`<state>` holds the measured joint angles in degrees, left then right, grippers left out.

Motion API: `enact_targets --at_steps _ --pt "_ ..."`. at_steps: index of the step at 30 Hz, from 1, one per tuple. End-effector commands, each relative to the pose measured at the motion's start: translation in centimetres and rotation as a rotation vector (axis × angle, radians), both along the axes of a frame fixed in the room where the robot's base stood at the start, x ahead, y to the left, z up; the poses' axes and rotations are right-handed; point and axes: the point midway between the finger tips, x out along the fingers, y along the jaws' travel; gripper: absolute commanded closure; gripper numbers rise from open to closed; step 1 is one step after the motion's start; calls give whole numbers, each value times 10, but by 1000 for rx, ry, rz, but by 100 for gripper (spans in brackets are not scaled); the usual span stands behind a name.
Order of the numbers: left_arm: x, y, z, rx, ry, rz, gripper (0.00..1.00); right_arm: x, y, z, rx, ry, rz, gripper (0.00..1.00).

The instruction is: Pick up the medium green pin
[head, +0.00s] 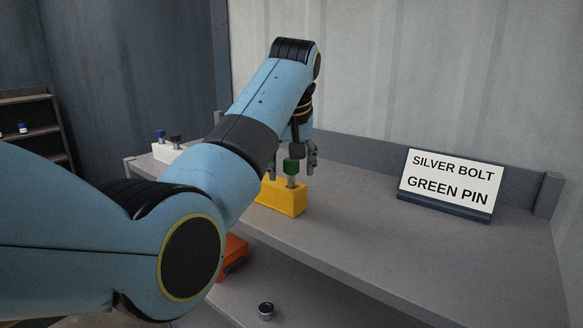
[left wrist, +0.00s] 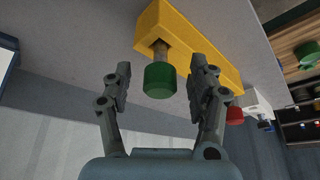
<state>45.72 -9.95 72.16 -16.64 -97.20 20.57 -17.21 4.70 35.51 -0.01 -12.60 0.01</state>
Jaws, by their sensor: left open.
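The green pin (head: 291,167) has a dark green cylindrical head on a grey shank and stands upright in the end of a yellow block (head: 287,198) on the bench. The pin's green head (left wrist: 159,80) also shows in the left wrist view, with its shank going into the yellow block (left wrist: 172,28). My left gripper (head: 292,168) is open, with one finger on each side of the pin's head; in the left wrist view gaps show between the fingers (left wrist: 160,76) and the head. My right gripper is not in view.
A sign (head: 448,184) reading "SILVER BOLT" and "GREEN PIN" stands at the bench's right. A white block (head: 167,152) with blue and dark heads is at the left. A red head (left wrist: 234,115) shows beyond the left gripper. An orange object (head: 233,252) sits below. The bench's middle (head: 370,230) is clear.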

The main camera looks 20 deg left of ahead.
Motion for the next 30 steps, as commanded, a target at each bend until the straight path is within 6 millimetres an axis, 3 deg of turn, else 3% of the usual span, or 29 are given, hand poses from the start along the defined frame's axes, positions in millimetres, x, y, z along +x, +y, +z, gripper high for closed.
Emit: enact_targets --at_steps 4,11,24,30 --pt "4 2 -13 0 0 -1 41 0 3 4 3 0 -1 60" --pt "5 2 -15 0 0 -1 42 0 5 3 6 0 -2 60" --pt "5 1 -14 0 0 -1 100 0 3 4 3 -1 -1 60" --pt "5 1 -14 -1 -1 0 100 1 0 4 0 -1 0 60"
